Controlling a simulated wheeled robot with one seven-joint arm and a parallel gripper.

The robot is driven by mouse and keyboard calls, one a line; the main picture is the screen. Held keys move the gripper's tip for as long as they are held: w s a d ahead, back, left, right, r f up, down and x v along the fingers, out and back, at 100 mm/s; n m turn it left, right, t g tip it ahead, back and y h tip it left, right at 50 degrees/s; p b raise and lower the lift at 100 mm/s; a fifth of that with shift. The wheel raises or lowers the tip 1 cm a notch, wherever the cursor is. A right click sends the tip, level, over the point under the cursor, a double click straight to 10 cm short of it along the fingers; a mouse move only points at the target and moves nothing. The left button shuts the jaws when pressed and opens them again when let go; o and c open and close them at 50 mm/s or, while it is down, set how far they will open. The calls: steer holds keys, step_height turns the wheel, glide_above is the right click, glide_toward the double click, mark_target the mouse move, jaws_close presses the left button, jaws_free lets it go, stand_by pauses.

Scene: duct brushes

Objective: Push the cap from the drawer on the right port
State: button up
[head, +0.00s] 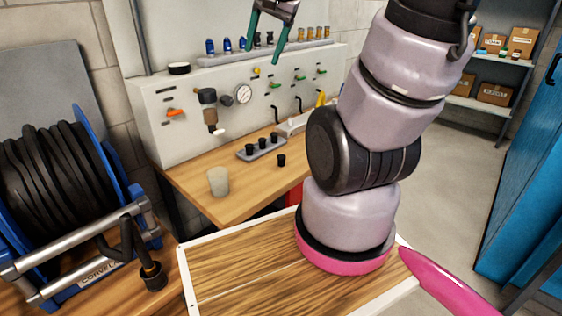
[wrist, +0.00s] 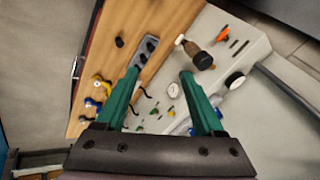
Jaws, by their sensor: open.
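My gripper (head: 263,48) is open and empty, high in front of the wall panel's upper part. In the wrist view its two green fingers (wrist: 159,75) stand apart, with the panel and bench beyond them. A small black cap (head: 281,160) stands on the wooden bench; it also shows in the wrist view (wrist: 119,41). A grey rack (head: 262,147) beside it holds several similar black pieces. The white panel (head: 160,120) carries short black hooked fittings (head: 275,112) low on its face; I cannot tell which is the right port. I cannot make out a drawer.
A gauge (head: 243,94), a brown-bowled filter (head: 208,108) and several small valves project from the panel. A shelf (head: 225,59) above holds coloured pieces. A pale cup (head: 218,181) stands near the bench's front. A blue hose reel (head: 88,130) is at left, a blue cabinet (head: 525,170) at right.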

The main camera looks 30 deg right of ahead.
steer(key=w+d+f+m+g, duration=0.2)
steer(key=w+d+f+m, duration=0.5)
steer(key=f, duration=0.4)
steer(key=m+g+y, duration=0.2)
steer(key=m, duration=0.5)
glide_toward(282, 156)
steer(key=shift+s+d+r, duration=0.15)
steer(key=shift+r, duration=0.2)
steer(key=x, duration=0.5)
steer(key=shift+f, duration=0.15)
steer(key=shift+f+h, duration=0.1)
steer(key=shift+h, duration=0.2)
steer(key=x, duration=0.5)
